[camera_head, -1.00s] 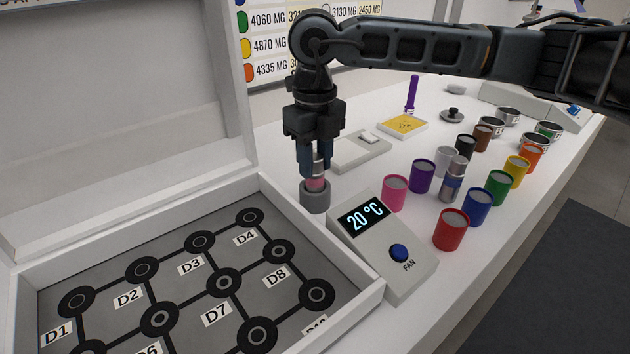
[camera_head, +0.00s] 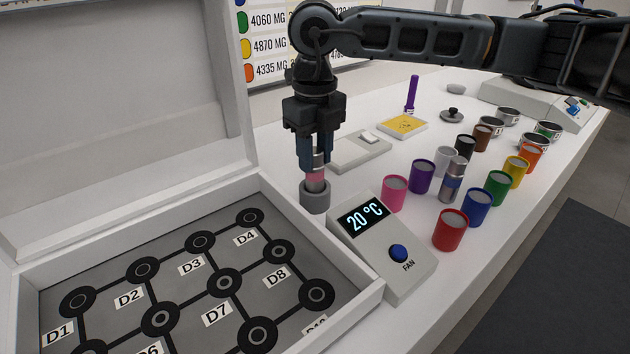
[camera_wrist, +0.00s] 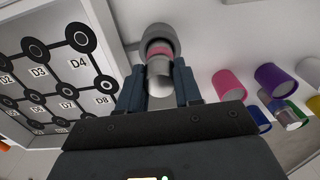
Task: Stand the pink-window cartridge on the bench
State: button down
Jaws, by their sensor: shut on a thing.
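The pink-window cartridge (camera_head: 316,180) is upright, its lower end inside a grey round socket (camera_head: 315,200) beside the display unit. Its pink band shows just above the socket rim. My gripper (camera_head: 316,167) points down and is shut on the cartridge's upper part. In the wrist view the pink window (camera_wrist: 161,49) shows between the grey socket (camera_wrist: 158,32) and my gripper (camera_wrist: 159,76), with one finger on each side of the cartridge. The cartridge's bottom is hidden in the socket. The white bench (camera_head: 345,285) runs underneath and to the right.
An open white case (camera_head: 375,290) with ringed positions stands left. The 20 °C unit (camera_head: 390,240) is close right of the socket. Several coloured jars and a blue-window cartridge (camera_head: 453,180) stand further right. A white device (camera_head: 358,152) lies behind; some bare bench lies around it.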

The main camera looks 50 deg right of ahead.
jog(key=shift+r, duration=0.1)
jog(key=shift+r+p, duration=1)
jog(key=shift+r, duration=2.2)
jog(key=shift+d, duration=0.1)
